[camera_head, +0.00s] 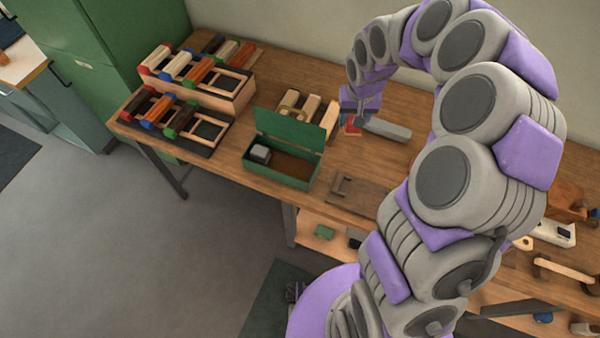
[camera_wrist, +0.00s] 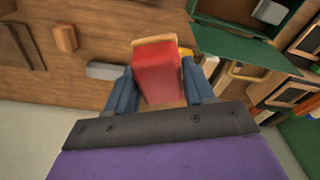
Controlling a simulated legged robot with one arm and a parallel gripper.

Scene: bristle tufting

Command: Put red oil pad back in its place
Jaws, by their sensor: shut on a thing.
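The red oil pad, a red block with a pale edge, is between my fingers in the wrist view (camera_wrist: 157,72). My gripper (camera_wrist: 160,88) is shut on it, one blue finger on each side. In the head view my gripper (camera_head: 356,115) is over the back of the bench, and a little red of the pad (camera_head: 352,129) shows below it. I cannot tell whether the pad touches the bench. A green box (camera_head: 283,160) with its lid up stands to the left and nearer; a grey block (camera_head: 260,154) is in its left end.
A grey bar (camera_head: 388,130) lies just right of my gripper. Wooden pieces (camera_head: 300,105) lie behind the green box. Two stepped racks of coloured-end brushes (camera_head: 195,125) stand at the left. A brown wooden board (camera_head: 358,194) lies in front.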

